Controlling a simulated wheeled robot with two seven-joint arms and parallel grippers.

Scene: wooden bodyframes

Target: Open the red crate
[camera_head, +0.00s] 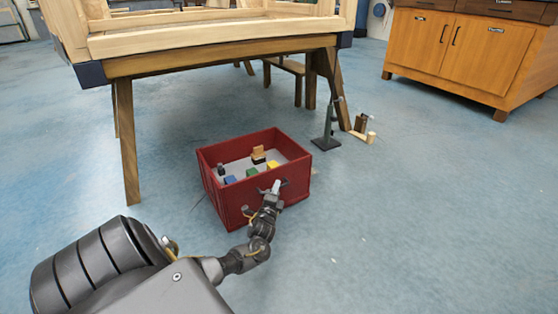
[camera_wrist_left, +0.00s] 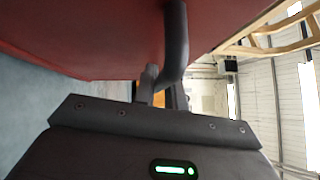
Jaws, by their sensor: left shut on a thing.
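The red crate (camera_head: 229,204) stands on the floor in the head view, with an open top and several coloured blocks inside. My left gripper (camera_head: 273,190) reaches its near wall, where dark handle parts show. In the left wrist view, the crate's red wall (camera_wrist_left: 90,35) fills the upper left, and a dark bent handle (camera_wrist_left: 176,45) stands out from it. The left gripper's fingers (camera_wrist_left: 155,85) are shut on this handle; the exact contact is partly hidden. My right gripper is in neither view.
A wooden trestle table (camera_head: 220,60) with timber frames stands behind the crate. A dark stand (camera_head: 327,140) and small wooden pieces (camera_head: 364,132) are on the floor to its right. A wooden cabinet (camera_head: 480,50) is at the back right.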

